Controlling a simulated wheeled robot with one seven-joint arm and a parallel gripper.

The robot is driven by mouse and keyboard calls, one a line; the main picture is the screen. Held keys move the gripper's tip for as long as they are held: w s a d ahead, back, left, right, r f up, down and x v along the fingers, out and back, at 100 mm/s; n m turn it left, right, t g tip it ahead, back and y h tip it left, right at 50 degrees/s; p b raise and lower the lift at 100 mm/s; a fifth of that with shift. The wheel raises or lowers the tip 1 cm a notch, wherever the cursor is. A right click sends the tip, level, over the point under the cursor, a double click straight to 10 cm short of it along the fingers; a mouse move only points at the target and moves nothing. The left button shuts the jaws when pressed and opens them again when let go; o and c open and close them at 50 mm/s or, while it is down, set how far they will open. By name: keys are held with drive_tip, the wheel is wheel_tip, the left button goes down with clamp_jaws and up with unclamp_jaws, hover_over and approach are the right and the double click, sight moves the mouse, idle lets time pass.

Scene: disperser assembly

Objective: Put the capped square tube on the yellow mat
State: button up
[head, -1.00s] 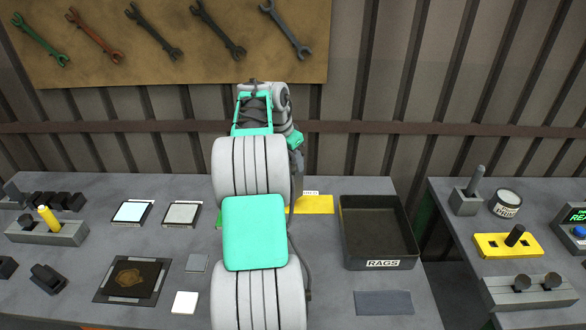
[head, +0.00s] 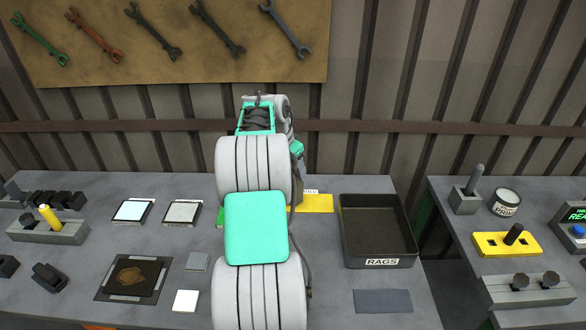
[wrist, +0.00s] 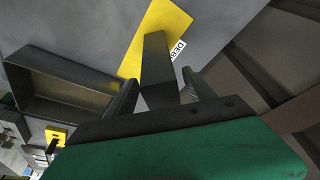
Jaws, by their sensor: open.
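The yellow mat (head: 316,204) lies at the back of the bench, partly hidden by my arm in the head view. In the wrist view, the mat (wrist: 152,24) is beneath a dark grey square tube (wrist: 155,52). The tube's near end points toward the camera and sits between my gripper's fingers. My gripper (wrist: 160,77) is open, with gaps visible on both sides of the tube. I cannot tell a cap from the tube body. My arm hides the gripper and tube in the head view.
The black rags tray (head: 381,262) stands just right of the mat; it also shows in the wrist view (wrist: 58,95). Two framed square plates (head: 181,212) lie left of my arm. A gap separates this bench from the right-hand one. A ribbed wall stands behind.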

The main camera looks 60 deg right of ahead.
drive_tip(key=v, duration=1.2)
drive_tip(key=w+a+r+n+t, duration=0.15)
drive_tip(key=w+a+n, duration=0.35)
drive_tip(key=a, duration=0.7)
drive_tip(key=w+a+r+n+t, duration=0.15)
drive_tip(key=w+a+n, duration=0.4)
drive_tip(key=a, duration=0.75)
drive_tip(key=s+a+f+n+y, duration=0.1)
drive_tip(key=s+a+f+n, duration=0.1)
drive_tip(key=a, duration=0.7)
drive_tip(key=s+a+f+n+t+y, duration=0.1)
drive_tip(key=s+a+f+n, duration=0.2)
drive_tip(key=a, duration=0.6)
drive_tip(key=s+a+f+n+t+y, duration=0.1)
drive_tip(key=s+a+f+n, duration=0.1)
drive_tip(key=a+n, duration=0.4)
drive_tip(key=a+p, duration=0.1)
drive_tip(key=a, duration=0.2)
drive_tip(key=shift+s+f, duration=0.25)
drive_tip(key=shift+f, duration=0.15)
